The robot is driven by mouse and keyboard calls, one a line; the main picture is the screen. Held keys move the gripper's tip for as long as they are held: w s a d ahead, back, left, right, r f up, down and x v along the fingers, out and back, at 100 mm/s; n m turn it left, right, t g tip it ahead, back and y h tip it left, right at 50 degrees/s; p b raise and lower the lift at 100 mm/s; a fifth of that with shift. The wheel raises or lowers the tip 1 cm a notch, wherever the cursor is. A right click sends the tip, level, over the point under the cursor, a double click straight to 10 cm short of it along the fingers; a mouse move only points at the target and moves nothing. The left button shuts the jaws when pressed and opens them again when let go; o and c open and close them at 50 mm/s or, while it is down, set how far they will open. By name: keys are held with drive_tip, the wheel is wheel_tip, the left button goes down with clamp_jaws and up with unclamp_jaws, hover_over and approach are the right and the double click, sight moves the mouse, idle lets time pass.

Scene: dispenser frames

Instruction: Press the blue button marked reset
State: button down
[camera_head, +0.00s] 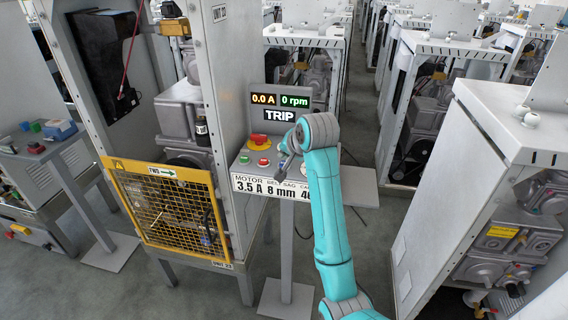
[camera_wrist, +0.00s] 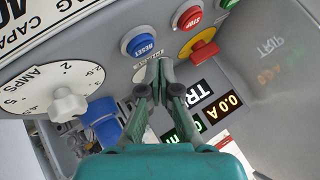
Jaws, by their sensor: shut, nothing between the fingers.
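The blue button marked reset (camera_wrist: 138,43) sits in a metal collar on the grey control panel in the wrist view, with its printed word upside down. My gripper (camera_wrist: 160,64) is shut and empty. Its fingertips appear just below and right of the blue button in that view, over a small white label; whether they touch the panel I cannot tell. In the head view my gripper (camera_head: 283,164) is over the panel (camera_head: 236,170), and I cannot make out the blue button there. The display (camera_head: 279,115) reads TRIP, 0.0 A and 0 rpm.
A green button (camera_head: 244,160) is at the panel's left. A machine with a yellow mesh guard (camera_head: 170,205) stands left.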

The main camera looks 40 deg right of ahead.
idle(0.4)
drive_tip(key=shift+f, duration=0.4)
drive_tip(key=shift+f, duration=0.45)
idle(0.9)
drive_tip(key=shift+r, duration=0.9)
drive_tip(key=shift+r, duration=0.1)
drive_tip(key=shift+r, duration=2.4)
